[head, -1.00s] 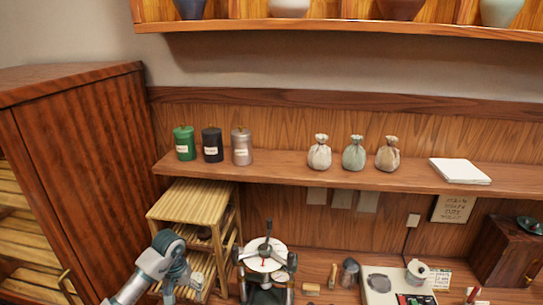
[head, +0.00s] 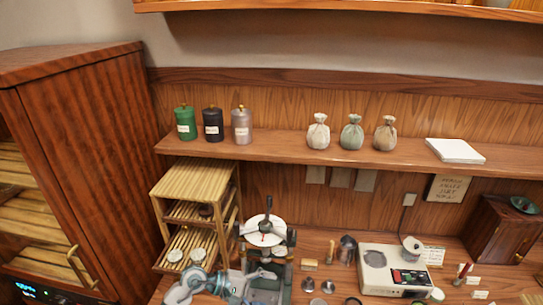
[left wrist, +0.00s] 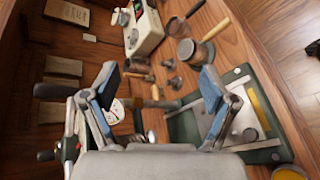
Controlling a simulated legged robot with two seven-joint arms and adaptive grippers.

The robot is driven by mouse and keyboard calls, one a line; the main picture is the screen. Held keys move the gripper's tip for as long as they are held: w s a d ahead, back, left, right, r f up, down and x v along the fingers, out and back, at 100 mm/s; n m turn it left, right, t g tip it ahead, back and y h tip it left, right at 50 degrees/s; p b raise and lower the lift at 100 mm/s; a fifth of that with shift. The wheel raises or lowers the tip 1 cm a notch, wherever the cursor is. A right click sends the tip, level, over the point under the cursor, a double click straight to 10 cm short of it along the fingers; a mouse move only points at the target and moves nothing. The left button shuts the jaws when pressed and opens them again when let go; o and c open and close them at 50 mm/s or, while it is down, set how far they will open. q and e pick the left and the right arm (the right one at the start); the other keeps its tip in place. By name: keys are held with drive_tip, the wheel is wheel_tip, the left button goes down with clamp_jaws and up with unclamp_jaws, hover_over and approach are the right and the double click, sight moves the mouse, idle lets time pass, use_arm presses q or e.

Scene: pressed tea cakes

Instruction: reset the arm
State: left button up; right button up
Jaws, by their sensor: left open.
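My left gripper (left wrist: 157,85) is open in the left wrist view, its two blue-padded fingers spread apart with nothing held between them. In the head view my left arm (head: 195,284) comes in low at the left, in front of the bamboo rack and beside the press (head: 265,231) with its round white dial. The gripper's fingertips are hard to make out there against the press. My right gripper is in neither view.
The bamboo rack (head: 193,182) holds small round pieces. A white scale (head: 385,277), tools and cups stand on the bench. Above, a shelf (head: 280,149) carries three canisters, three tied pouches and a white stack. A wooden cabinet (head: 95,150) stands at left.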

use_arm(q)
wheel_tip(320, 180, up, 7)
drive_tip(key=s+d+n+t+h, duration=0.15)
drive_tip(key=n+t+h, duration=0.4)
drive_tip(key=n, duration=0.55)
drive_tip(key=w+a+r+n+t+y, duration=0.15)
drive_tip(key=a+n+t+y, duration=0.45)
drive_tip(key=n+t, duration=0.9)
drive_tip(key=s+a+f+n+g+y, duration=0.1)
drive_tip(key=a+f+n+g+y, duration=0.2)
drive_tip(key=a+f+n+y, duration=0.65)
drive_tip(key=s+a+f+n+g+y, duration=0.25)
drive_tip(key=a+f+n, duration=0.2)
drive_tip(key=n, duration=1.05)
drive_tip(key=s+f+n+g, duration=0.65)
drive_tip(key=s+f, duration=0.25)
drive_tip(key=s, duration=0.3)
drive_tip(key=s+f+n+g, duration=0.65)
drive_tip(key=s+f, duration=0.35)
drive_tip(key=s, duration=0.3)
wheel_tip(320, 180, down, 25)
drive_tip(key=a+g, duration=0.1)
drive_tip(key=s+a+f+g+b, duration=0.1)
drive_tip(key=s+a+f, duration=0.2)
drive_tip(key=s+f, duration=1.4)
drive_tip(key=shift+s+f+m+y, duration=0.35)
drive_tip(key=shift+s+f+m, duration=0.1)
drive_tip(key=shift+s, duration=0.4)
